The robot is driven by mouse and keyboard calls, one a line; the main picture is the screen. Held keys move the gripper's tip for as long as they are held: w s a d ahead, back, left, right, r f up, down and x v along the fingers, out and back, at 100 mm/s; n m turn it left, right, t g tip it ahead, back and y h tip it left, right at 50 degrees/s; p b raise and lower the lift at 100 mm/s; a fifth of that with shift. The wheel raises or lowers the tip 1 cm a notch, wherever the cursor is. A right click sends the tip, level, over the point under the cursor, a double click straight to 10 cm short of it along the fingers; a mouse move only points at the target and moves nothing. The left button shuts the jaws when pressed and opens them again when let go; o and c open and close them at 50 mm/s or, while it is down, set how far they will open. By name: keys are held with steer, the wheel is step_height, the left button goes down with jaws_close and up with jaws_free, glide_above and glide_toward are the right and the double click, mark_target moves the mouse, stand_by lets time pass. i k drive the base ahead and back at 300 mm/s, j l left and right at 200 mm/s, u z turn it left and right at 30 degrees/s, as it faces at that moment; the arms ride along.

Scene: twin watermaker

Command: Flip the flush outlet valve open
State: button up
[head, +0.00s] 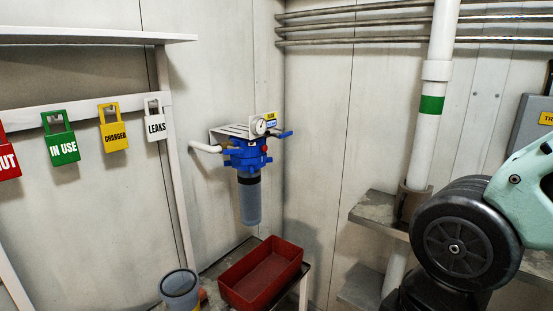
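A blue filter housing (247,155) with a grey clear bowl (250,201) hangs from a white bracket (232,131) on the wall, in the middle of the head view. A small blue lever (284,134) sticks out to the right of its head. It looks like a valve handle, but I cannot read whether it is the flush outlet valve or how it is set. A round gauge (259,127) sits on top, beside a small yellow label. My arm shows at the far right, well apart from the filter. My gripper is not in view.
A red tray (262,275) and a grey cup (180,290) stand below the filter. A white pipe (434,80) with a green band and a metal shelf (375,210) are at right. Several coloured lock tags (113,133) hang at left. The space before the filter looks clear.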

mark_target(237, 150)
steer(key=j+u, duration=0.1)
steer(key=u, duration=0.3)
steer(key=i+j+u, duration=0.1)
steer(key=u, duration=0.3)
steer(key=i+u, duration=0.1)
steer(key=u, duration=0.3)
steer(key=i+j+u, duration=0.1)
steer(key=u, duration=0.3)
